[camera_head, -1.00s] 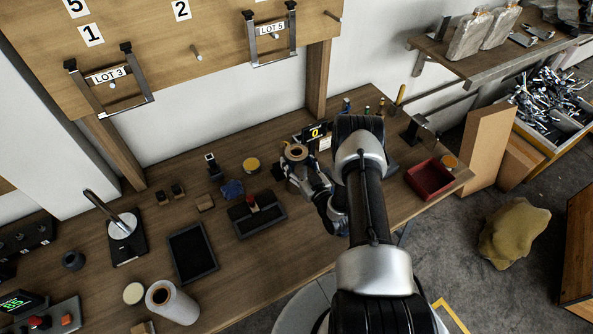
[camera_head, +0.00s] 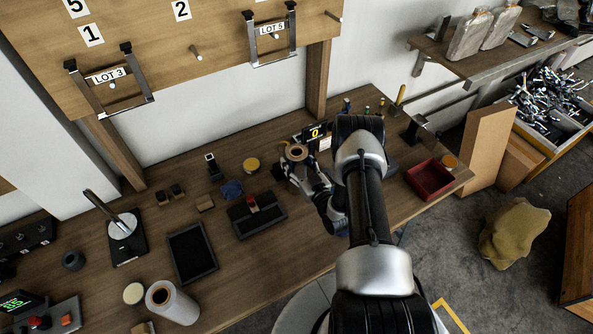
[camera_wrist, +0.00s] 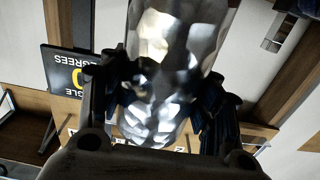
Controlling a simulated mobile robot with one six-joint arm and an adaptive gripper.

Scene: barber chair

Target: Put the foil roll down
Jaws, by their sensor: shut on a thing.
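The foil roll (camera_wrist: 165,60) is a shiny, crinkled silver cylinder that fills the middle of the wrist view. My gripper (camera_head: 297,172) is shut on it, with a dark finger on each side of the foil in the wrist view (camera_wrist: 165,100). In the head view the roll shows as a brown ring-shaped end (camera_head: 296,153) at my gripper, facing up. The roll looks upright over the back right part of the workbench (camera_head: 330,235). Its lower end is hidden by my gripper, so I cannot tell whether it touches the bench.
A small display (camera_head: 315,133) stands close behind the roll. A yellow-topped round tin (camera_head: 251,165), a blue item (camera_head: 232,189) and a black tray with a red knob (camera_head: 257,214) lie to the left. A red bin (camera_head: 429,179) is at right.

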